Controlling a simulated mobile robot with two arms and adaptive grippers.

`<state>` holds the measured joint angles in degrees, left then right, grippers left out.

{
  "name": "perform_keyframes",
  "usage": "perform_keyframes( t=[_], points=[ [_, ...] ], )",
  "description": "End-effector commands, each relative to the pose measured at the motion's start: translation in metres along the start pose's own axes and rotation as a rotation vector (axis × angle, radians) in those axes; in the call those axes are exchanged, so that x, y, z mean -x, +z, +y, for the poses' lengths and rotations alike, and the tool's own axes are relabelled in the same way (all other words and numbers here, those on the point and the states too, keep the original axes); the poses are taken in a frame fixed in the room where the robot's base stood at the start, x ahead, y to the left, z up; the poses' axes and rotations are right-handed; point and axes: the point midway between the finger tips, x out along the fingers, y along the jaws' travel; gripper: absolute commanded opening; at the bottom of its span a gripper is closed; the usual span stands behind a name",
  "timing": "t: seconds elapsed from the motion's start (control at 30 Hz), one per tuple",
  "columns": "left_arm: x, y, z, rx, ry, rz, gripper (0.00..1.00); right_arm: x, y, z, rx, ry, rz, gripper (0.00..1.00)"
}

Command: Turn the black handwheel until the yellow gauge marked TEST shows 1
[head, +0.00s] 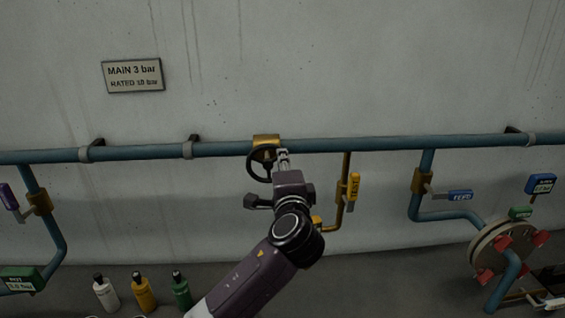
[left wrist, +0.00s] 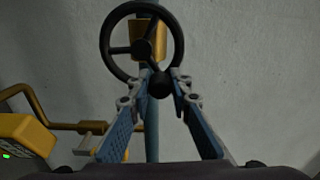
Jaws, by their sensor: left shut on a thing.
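The black handwheel (head: 258,170) sits on a brass valve body (head: 267,141) on the blue pipe; it also shows in the left wrist view (left wrist: 110,33), with spokes and a black knob (left wrist: 160,86) on its lower rim. My left gripper (head: 283,153) is at the wheel, its fingertips (left wrist: 163,80) closed around the knob. A yellow box with a green light (left wrist: 24,134), seemingly the gauge, is at the left edge of the wrist view; its reading cannot be made out. My right gripper is out of view.
The long blue pipe (head: 380,144) runs across the wall. A blue-tagged lever (head: 459,196) and a round flange (head: 497,248) are at right. A purple-tagged lever (head: 8,197) and green gauge (head: 20,279) are at left. Three bottles (head: 144,292) stand below.

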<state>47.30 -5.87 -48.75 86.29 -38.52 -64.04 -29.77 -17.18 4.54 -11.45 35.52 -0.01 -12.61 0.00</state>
Motion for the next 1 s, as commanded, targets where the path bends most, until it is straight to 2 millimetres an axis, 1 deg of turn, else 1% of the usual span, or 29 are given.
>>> perform_keyframes(
  t=[0.13, 0.17, 0.3, 0.33, 0.6, 0.73, 0.87, 1.0],
  points=[
    [0.0, -0.001, 0.003, 0.001, 0.005, 0.001, 0.0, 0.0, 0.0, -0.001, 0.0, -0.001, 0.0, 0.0],
    [0.0, -0.001, 0.003, 0.001, 0.005, 0.001, 0.19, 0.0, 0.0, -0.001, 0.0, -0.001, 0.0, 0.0],
    [0.0, -0.001, 0.002, 0.001, 0.004, 0.001, 0.35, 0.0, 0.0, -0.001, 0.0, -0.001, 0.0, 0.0],
    [0.0, 0.0, 0.002, 0.001, 0.004, 0.001, 0.36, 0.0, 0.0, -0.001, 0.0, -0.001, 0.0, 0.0],
    [0.001, 0.0, 0.001, 0.002, 0.002, 0.0, 0.36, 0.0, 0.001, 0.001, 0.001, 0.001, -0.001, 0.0],
    [0.007, -0.001, 0.002, 0.003, 0.003, 0.001, 0.36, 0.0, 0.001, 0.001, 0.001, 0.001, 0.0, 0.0],
    [0.024, -0.001, 0.002, 0.002, 0.002, 0.002, 0.36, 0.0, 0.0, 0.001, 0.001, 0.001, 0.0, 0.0],
    [0.05, -0.001, 0.002, 0.003, 0.003, 0.003, 0.36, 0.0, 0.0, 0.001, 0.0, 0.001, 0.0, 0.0]
  ],
)
